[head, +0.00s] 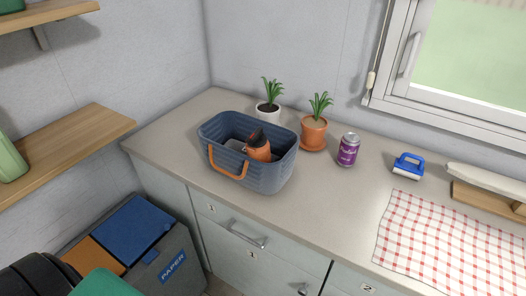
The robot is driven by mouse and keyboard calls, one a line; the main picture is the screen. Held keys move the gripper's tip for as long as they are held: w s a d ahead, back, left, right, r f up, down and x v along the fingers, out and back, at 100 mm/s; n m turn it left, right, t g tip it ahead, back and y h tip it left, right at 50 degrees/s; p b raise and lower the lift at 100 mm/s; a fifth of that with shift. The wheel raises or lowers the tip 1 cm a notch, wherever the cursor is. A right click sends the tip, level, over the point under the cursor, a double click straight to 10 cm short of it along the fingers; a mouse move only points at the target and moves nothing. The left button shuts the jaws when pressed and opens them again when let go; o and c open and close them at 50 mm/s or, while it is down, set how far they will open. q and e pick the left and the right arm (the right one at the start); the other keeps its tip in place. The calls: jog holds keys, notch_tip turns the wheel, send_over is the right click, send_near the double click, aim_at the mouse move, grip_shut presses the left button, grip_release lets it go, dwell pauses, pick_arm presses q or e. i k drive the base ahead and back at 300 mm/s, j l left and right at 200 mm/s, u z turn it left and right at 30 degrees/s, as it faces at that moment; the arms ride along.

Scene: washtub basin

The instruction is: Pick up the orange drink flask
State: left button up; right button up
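The orange drink flask (259,150) is inside a dark blue ribbed basket (270,178) on the counter. Its orange body and dark top show above the basket's inside, and it looks tilted. Its lower part is hidden by the basket wall. A greyish item (236,145) lies beside it in the basket, partly hidden. Neither of my grippers can be made out in the head view.
Two potted plants (268,112) (313,134) stand behind the basket, and a purple can (348,150) stands to its right. Counter (310,205) in front is clear. Recycling bins (170,262) stand below left.

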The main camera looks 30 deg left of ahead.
aim_at(262, 153)
jog(key=u, duration=1.65)
jog(key=k+l+u, duration=0.2)
jog(key=u, duration=0.15)
jog(key=k+l+u, duration=0.5)
jog(key=u, duration=0.2)
jog(key=k+l, duration=0.25)
jog(key=k, duration=0.3)
jog(key=i+l, duration=0.2)
jog(key=i, duration=0.2)
